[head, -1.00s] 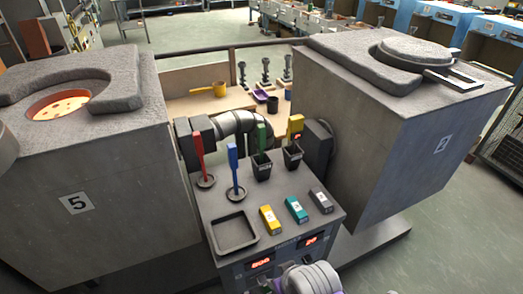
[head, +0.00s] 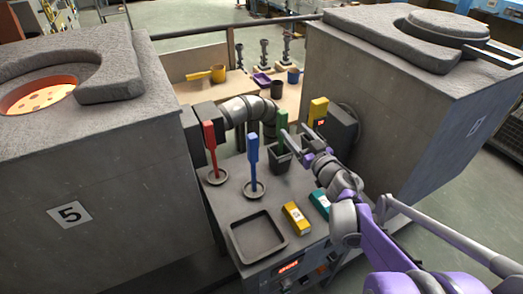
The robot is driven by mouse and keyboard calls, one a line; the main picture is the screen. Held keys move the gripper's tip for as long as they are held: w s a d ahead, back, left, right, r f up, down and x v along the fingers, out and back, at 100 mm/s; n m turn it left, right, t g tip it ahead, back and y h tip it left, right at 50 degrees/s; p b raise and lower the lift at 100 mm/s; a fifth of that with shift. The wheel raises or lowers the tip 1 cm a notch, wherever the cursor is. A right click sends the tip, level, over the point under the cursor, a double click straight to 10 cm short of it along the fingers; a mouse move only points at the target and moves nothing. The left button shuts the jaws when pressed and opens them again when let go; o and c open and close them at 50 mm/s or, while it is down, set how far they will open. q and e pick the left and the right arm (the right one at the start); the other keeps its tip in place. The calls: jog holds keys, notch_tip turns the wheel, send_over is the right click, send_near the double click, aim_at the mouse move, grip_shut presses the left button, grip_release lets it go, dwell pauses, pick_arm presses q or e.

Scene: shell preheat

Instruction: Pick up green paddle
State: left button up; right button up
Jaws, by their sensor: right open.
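The fingers point away from me and seem to hold nothing. I cannot tell whether a finger touches the paddle. The right gripper and wrist hide most of the second cup. My left gripper is not in view.
A red paddle (head: 210,142) and a blue paddle (head: 254,158) stand in round bases left of the cup. A yellow paddle (head: 318,110) is close to my right gripper. A dark tray (head: 236,246), a yellow block (head: 296,218) and a teal block (head: 320,203) lie in front. Big furnaces flank the console.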

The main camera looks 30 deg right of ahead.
aim_at(285, 123)
jog(key=shift+y, duration=0.5)
jog(key=w, duration=0.5)
jog(key=shift+w+d+f, duration=0.3)
jog(key=w, duration=0.3)
jog(key=w+p, duration=0.1)
jog(key=w, duration=0.1)
jog(key=shift+w+d+r, duration=0.2)
jog(key=shift+d+r, duration=0.05)
grip_shut()
